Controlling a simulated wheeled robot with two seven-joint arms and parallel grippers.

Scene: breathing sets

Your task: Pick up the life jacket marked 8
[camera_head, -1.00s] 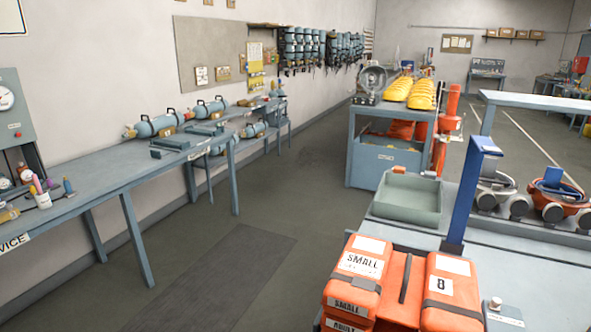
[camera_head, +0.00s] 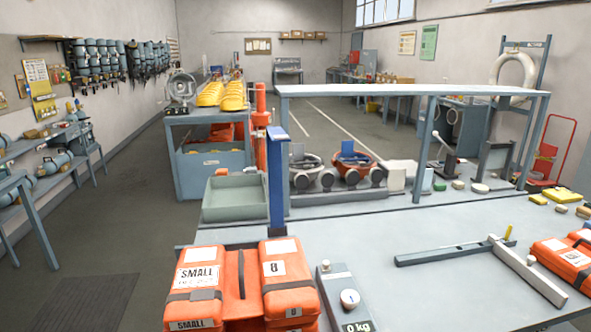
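An orange life jacket (camera_head: 289,294) with a white label marked 8 lies at the near left end of the grey-blue bench, at the bottom of the head view. Its left half carries a label reading SMALL, and dark straps cross both halves. Its lower part is cut off by the picture edge. Another orange jacket (camera_head: 568,257) lies at the right edge, partly cut off, its marking too small to read. Neither of my grippers shows in the head view.
A blue post (camera_head: 277,185) stands just behind the jacket, beside a green-grey tray (camera_head: 236,198). A scale reading 0 kg (camera_head: 345,300) is right of the jacket. A grey bar fixture (camera_head: 490,256) lies further right. The bench (camera_head: 400,225) between them is mostly clear.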

